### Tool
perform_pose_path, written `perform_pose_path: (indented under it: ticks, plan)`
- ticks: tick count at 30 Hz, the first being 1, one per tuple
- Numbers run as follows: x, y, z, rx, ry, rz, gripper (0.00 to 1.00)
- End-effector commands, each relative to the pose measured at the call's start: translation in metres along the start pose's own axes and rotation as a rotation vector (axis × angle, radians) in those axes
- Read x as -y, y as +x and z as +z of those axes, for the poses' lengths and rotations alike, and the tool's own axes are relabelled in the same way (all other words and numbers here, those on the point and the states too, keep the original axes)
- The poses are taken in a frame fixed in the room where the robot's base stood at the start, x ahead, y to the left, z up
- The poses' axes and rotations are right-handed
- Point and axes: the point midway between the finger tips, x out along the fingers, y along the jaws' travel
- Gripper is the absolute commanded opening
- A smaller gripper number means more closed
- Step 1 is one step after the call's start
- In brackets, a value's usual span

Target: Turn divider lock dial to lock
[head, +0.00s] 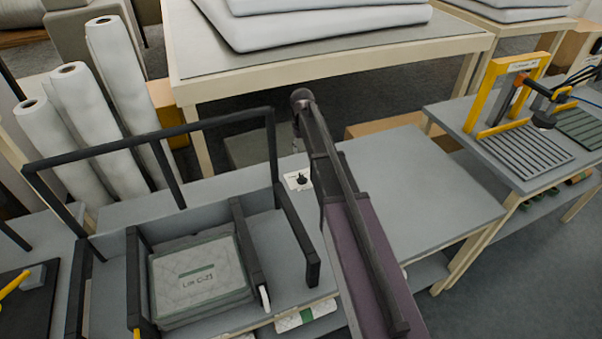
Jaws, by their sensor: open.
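The divider lock dial (300,181) is a small black knob on a white plate. It sits on the grey table, just left of my arm and behind the divider frame. Its markings are too small to read, so I cannot tell its setting. My arm reaches up through the middle of the head view and passes close to the right of the dial in the picture. My gripper's fingers cannot be made out; they are hidden or out of view.
A black-railed divider frame (183,130) stands left of the dial. A bin below holds a stack labelled Lot C-21 (197,278). White wadding rolls (103,125) stand at left. The grey tabletop (420,190) right of my arm is clear. A yellow-framed press (512,95) stands farther right.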

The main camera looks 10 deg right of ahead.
Motion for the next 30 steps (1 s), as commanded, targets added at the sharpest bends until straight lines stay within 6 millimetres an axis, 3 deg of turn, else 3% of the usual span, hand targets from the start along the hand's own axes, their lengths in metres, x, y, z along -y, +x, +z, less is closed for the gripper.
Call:
perform_pose_path:
  ticks: [14, 30]
  plan:
    - [0.0, 0.005, 0.0, 0.0, -0.002, 0.0, 0.53]
    - [0.001, 0.043, 0.0, 0.0, -0.002, 0.0, 0.53]
